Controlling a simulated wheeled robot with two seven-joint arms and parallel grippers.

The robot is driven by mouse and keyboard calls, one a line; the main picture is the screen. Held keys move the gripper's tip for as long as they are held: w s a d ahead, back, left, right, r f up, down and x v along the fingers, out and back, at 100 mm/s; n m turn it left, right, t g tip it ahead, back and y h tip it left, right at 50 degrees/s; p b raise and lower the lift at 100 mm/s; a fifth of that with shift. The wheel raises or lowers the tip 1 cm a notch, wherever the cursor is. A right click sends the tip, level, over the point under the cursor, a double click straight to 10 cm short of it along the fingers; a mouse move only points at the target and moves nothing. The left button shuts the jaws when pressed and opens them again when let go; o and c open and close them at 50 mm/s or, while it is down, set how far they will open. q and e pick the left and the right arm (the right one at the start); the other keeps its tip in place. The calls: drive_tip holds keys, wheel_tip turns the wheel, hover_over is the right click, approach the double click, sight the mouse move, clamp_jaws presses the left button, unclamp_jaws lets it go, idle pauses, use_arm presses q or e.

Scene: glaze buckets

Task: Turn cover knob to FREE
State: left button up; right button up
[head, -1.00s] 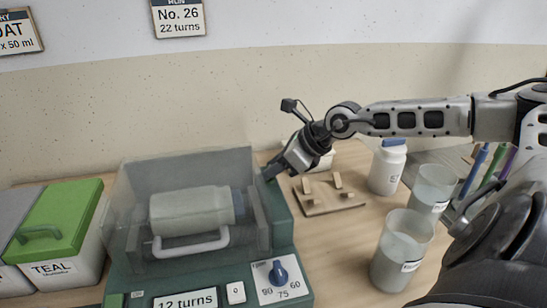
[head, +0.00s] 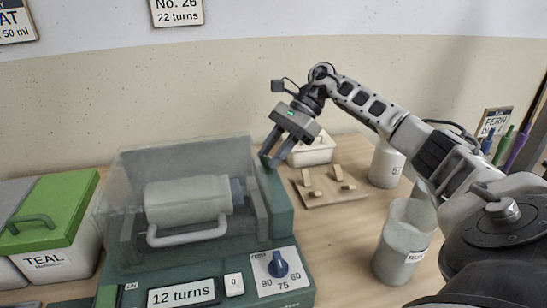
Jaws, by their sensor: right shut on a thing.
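The green machine (head: 280,215) has a clear cover (head: 180,160) that stands closed over a white jar (head: 188,200) lying on its side. My right gripper (head: 270,158) is at the back right corner of the machine, beside the cover. Its fingers point down and are shut on the cover knob, which they mostly hide. I cannot read any marking at the knob. My left gripper is out of view.
On the front panel are a blue dial (head: 278,266) and a "12 turns" display (head: 181,295). A beaker (head: 403,240) and a white bottle (head: 386,163) stand at the right. A wooden stand (head: 325,187) lies behind. A green-lidded TEAL bin (head: 50,215) is at the left.

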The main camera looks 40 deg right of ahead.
drive_tip(key=n+g, duration=0.2)
drive_tip(key=n, duration=0.1)
drive_tip(key=shift+w+r, duration=0.15)
drive_tip(key=shift+w, duration=0.15)
drive_tip(key=shift+n+g+p, duration=0.45)
drive_tip(key=shift+n+g, duration=0.55)
drive_tip(key=shift+n, duration=0.1)
drive_tip(key=o, duration=1)
drive_tip(key=shift+d, duration=0.1)
